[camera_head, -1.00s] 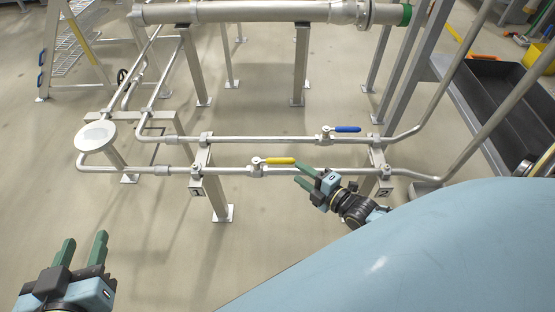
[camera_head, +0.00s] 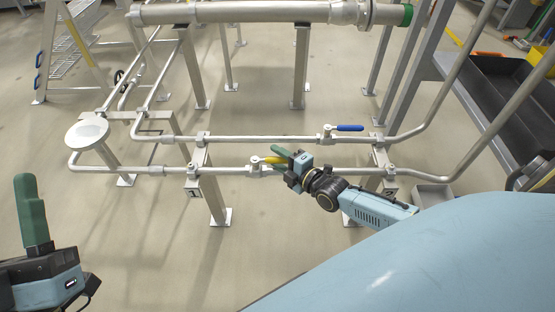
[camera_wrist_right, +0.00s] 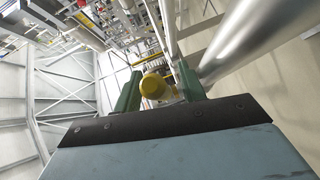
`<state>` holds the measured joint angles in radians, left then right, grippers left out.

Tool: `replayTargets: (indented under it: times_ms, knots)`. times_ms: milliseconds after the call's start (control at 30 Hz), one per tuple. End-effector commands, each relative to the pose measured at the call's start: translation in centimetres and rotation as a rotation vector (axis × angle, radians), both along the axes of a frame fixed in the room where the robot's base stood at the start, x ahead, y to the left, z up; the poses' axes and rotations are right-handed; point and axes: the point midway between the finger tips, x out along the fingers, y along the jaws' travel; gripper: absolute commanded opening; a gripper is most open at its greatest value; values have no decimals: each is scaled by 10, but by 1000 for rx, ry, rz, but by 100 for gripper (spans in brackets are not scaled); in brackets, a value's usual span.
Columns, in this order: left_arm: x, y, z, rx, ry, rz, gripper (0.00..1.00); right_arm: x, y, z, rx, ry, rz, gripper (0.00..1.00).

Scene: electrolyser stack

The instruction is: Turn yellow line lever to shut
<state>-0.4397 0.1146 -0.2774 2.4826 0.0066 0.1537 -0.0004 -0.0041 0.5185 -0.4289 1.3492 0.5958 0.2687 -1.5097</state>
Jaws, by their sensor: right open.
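The yellow lever (camera_head: 272,160) sits on a valve on the nearer pipe (camera_head: 225,171). Its handle lies roughly along the pipe, pointing right. My right gripper (camera_head: 277,156) is at the handle, with its fingers open around it and partly covering it.
A blue lever (camera_head: 350,128) sits on the farther parallel pipe (camera_head: 260,139). Posts with plates 1 (camera_head: 194,193) and 2 (camera_head: 390,192) carry the pipes. A large pipe (camera_head: 240,12) runs behind. Dark trays (camera_head: 495,100) stand at right. Floor in front is clear.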

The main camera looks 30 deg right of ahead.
Motion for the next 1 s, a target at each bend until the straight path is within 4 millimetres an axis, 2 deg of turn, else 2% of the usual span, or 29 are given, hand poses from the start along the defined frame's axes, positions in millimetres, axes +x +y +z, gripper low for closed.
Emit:
replayTargets:
  times_ms: [433, 733, 1000]
  knots:
    - [-3, 1, 4, -13, -44, 0, 39, 7, 1, 0, 0, 0, 0, 39]
    - [-3, 1, 4, -12, -44, 1, 39, 7, 1, 0, 0, -1, 0, 0]
    - [-3, 1, 4, -12, -43, 1, 39, 6, 1, 0, 0, -1, -1, 0]
